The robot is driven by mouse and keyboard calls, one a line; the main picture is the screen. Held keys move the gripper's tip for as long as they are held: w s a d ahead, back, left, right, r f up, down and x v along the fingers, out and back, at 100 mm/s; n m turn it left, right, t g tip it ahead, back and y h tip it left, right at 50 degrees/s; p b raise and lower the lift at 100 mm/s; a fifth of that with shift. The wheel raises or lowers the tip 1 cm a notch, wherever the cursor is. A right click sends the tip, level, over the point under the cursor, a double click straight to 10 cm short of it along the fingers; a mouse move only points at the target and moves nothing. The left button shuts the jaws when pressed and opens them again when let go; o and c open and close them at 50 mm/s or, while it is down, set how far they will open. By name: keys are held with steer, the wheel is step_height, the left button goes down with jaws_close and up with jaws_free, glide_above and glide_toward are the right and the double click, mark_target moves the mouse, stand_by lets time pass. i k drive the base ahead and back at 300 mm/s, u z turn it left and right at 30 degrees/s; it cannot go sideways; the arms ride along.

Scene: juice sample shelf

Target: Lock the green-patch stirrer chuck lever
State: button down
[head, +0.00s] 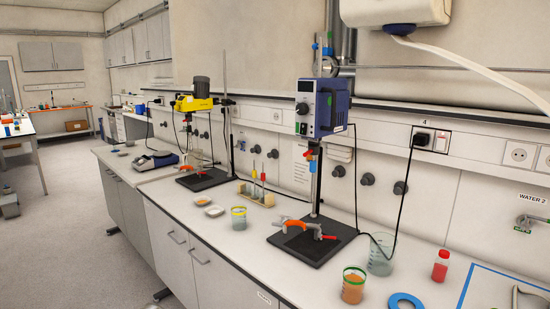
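A blue overhead stirrer (338,108) with a pale front panel stands on a dark base plate (330,246) in the middle of the bench. Below its head is a small red-orange part (311,154), possibly the chuck lever; its position is too small to read. A yellow stirrer (193,103) with a grey motor stands farther back to the left, on its own dark base. Its chuck is too small to make out. I cannot make out clearly which stirrer bears the green patch. My gripper is not in view.
An orange and grey clamp-like part (292,224) sits over the blue stirrer's base. Around it are a glass beaker (381,256), an orange-filled beaker (353,287), a red bottle (440,266), a blue ring (405,301) and a tube rack (256,196). The floor at left is clear.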

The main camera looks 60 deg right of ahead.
mark_target(314, 147)
steer(key=z, duration=0.25)
steer(key=i, duration=1.05)
steer(key=z, duration=0.5)
